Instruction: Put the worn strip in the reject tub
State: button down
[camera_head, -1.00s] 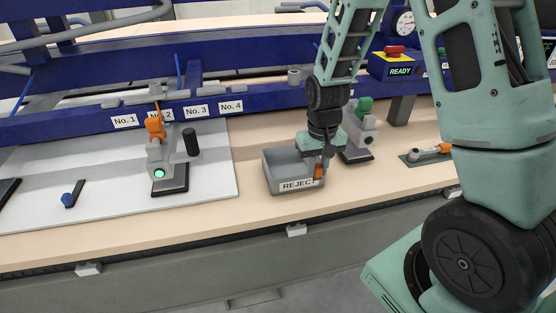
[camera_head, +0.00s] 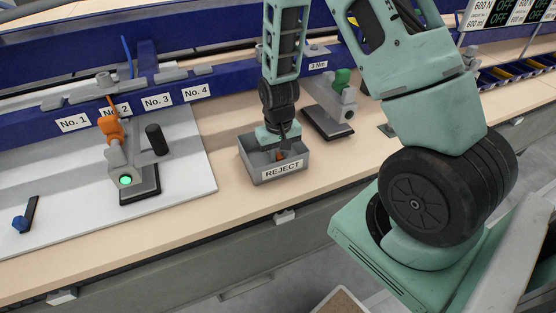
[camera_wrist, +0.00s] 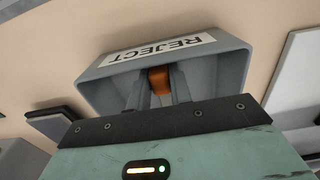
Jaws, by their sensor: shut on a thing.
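The grey reject tub (camera_head: 254,168), with a REJECT label on its front wall, stands on the bench. My gripper (camera_head: 280,154) is down inside the tub's opening. In the wrist view my gripper (camera_wrist: 160,90) has its fingers closed on either side of an orange piece (camera_wrist: 160,79), which appears to be the worn strip's grip end. This worn strip (camera_head: 279,156) also shows as a small orange patch in the head view. The rest of it is hidden by the fingers and tub. I cannot tell whether it touches the tub floor.
A fixture with a green clamp (camera_head: 342,82) stands close behind and right of the tub. Left, a fixture with an orange lever (camera_head: 110,127) and green light stands on a pale board (camera_head: 182,192). A blue-ended dark strip (camera_head: 28,215) lies there. Bench in front of the tub is clear.

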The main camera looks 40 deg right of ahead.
jog(key=shift+f, duration=0.8)
jog(key=shift+f, duration=0.2)
jog(key=c, duration=1.3)
grip_release()
jog(key=shift+o, duration=0.2)
jog(key=shift+r, duration=0.1)
